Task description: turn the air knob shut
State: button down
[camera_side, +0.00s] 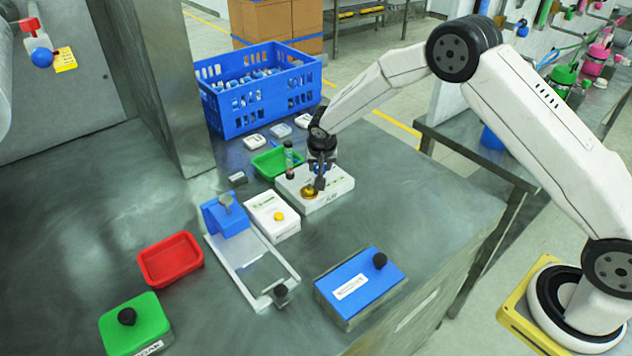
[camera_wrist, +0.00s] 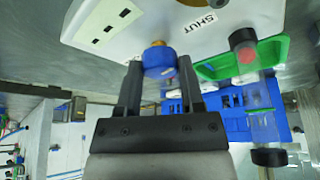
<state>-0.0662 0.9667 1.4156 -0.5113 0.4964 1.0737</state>
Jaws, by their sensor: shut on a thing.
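A white box (camera_side: 322,203) stands on the metal table below my arm, with a brass fitting (camera_side: 309,192) on its top. In the wrist view the white box (camera_wrist: 140,25) carries a "SHUT" label (camera_wrist: 198,22). A blue knob (camera_wrist: 159,63) with a brass part sits between my fingers there. My gripper (camera_side: 319,184) points down at the white box and is shut on the blue knob; it also shows in the wrist view (camera_wrist: 160,72). In the side view my fingers mostly hide the knob. I cannot tell how far it is turned.
A clear vial (camera_side: 289,158) and a green tray (camera_side: 268,166) stand close behind the white box. A blue crate (camera_side: 232,116) is farther back. A white box with a yellow button (camera_side: 266,226) and a blue box with a black knob (camera_side: 365,295) stand nearer.

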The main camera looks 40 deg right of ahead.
jog(key=shift+m, duration=0.4)
jog(key=shift+c, duration=1.1)
grip_release()
jog(key=shift+r, duration=0.1)
jog(key=v, duration=0.7)
jog(key=shift+a+r, duration=0.25)
jog(key=shift+s, duration=0.2)
jog(key=s+d+r+n+y, duration=0.1)
jog(key=s+n, duration=0.2)
jog(key=s, duration=1.1)
jog(key=s+r+n+g+y, duration=0.1)
jog(key=s+n, duration=0.3)
jog(key=s, duration=1)
jog(key=shift+d+r+n, duration=0.3)
jog(key=shift+d+r, duration=0.05)
jog(key=shift+r, duration=0.5)
